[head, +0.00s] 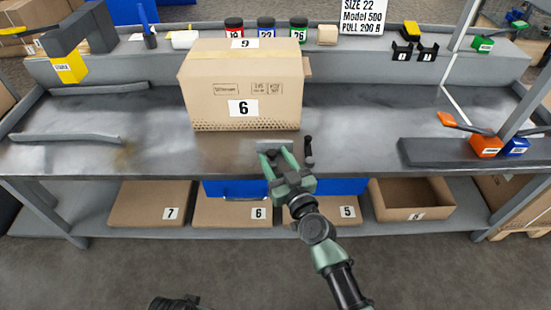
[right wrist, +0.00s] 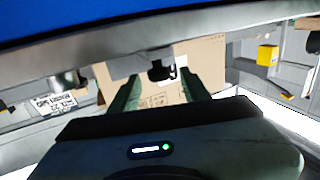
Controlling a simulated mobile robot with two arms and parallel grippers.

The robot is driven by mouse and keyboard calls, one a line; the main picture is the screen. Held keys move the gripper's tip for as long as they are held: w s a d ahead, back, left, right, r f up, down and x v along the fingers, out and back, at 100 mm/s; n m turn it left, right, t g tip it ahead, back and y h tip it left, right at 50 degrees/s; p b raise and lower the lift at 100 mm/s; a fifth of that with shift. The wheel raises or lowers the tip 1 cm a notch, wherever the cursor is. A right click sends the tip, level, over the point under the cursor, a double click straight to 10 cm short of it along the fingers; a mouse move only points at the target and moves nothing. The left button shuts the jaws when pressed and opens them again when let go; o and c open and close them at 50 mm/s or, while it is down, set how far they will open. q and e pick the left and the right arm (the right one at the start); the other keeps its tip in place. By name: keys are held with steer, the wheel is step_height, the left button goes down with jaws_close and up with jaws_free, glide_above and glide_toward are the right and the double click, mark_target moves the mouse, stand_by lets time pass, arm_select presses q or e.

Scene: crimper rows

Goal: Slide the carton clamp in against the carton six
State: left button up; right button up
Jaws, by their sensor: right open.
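Carton six (head: 215,105), a closed brown box marked 6, stands upright on the grey bench. At its front right foot lies what looks like the carton clamp, a small grey plate (head: 272,145) with a black upright handle (head: 308,147) to its right. My right gripper (head: 278,155) is open, its green fingers just in front of the carton's lower right edge, close to the plate. In the right wrist view a black knob-like part (right wrist: 158,72) shows between the fingers, with the carton (right wrist: 200,65) behind; I cannot tell whether they touch it.
Several lidded jars (head: 266,30) and a sign (head: 362,15) stand on the shelf behind. A dark raised slab (head: 425,152) and an orange tool holder (head: 486,146) are at right. Grey rails (head: 65,138) lie at left. Numbered cartons (head: 150,203) sit below the bench.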

steer(key=shift+w, duration=0.15)
jaws_close()
steer(key=shift+f, duration=0.1)
stand_by(1.3)
